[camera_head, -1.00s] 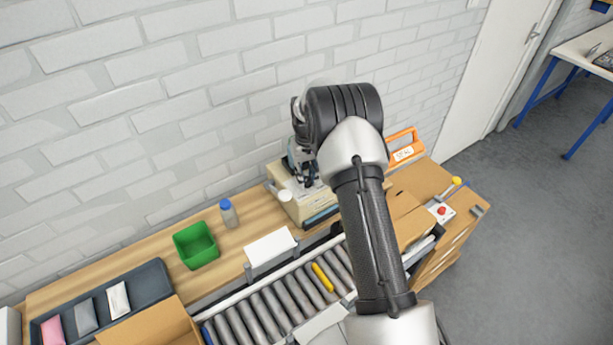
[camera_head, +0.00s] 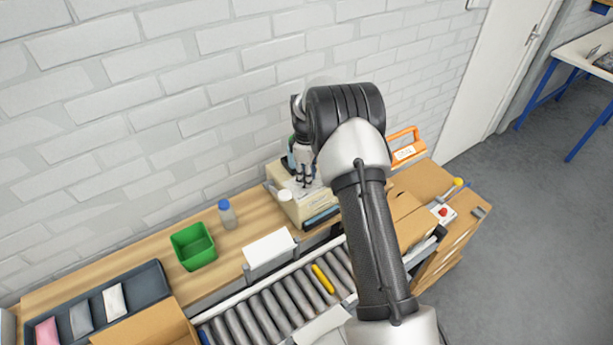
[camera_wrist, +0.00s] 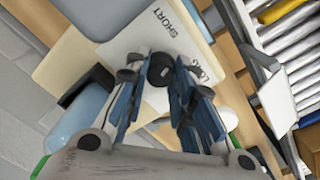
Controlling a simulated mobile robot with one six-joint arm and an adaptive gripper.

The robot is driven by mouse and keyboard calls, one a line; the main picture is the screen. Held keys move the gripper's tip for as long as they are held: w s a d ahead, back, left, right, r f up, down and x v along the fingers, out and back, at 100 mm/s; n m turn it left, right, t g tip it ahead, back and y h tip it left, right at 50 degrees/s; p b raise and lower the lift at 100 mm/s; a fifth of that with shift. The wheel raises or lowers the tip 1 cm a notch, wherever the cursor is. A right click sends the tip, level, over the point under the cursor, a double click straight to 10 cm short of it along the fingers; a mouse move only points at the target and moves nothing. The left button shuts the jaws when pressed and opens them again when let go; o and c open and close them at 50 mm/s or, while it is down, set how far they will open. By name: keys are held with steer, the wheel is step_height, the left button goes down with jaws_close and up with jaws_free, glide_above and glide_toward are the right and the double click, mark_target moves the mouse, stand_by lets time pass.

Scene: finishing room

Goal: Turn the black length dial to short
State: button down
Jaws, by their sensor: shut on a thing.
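The black length dial (camera_wrist: 161,70) is a small round knob on the pale top of a cream machine (camera_head: 312,212). In the wrist view the printed words SHORT and LONG lie beside it, SHORT toward the top and LONG to the right. My gripper (camera_wrist: 159,78) has its blue-padded fingers on either side of the dial and is shut on it. In the head view my gripper (camera_head: 304,184) points down onto the machine's top, and the dial is hidden there. I cannot tell which way the dial's mark points.
A roller conveyor (camera_head: 265,315) runs in front. Cardboard boxes (camera_head: 416,220) and an orange-handled item (camera_head: 404,148) are at the right.

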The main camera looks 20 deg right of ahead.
steer(key=n, duration=0.5)
steer(key=shift+n, duration=0.3)
stand_by(0.4)
steer(key=c, duration=1.3)
jaws_free()
steer(key=shift+c, duration=0.2)
step_height(320, 180, up, 12)
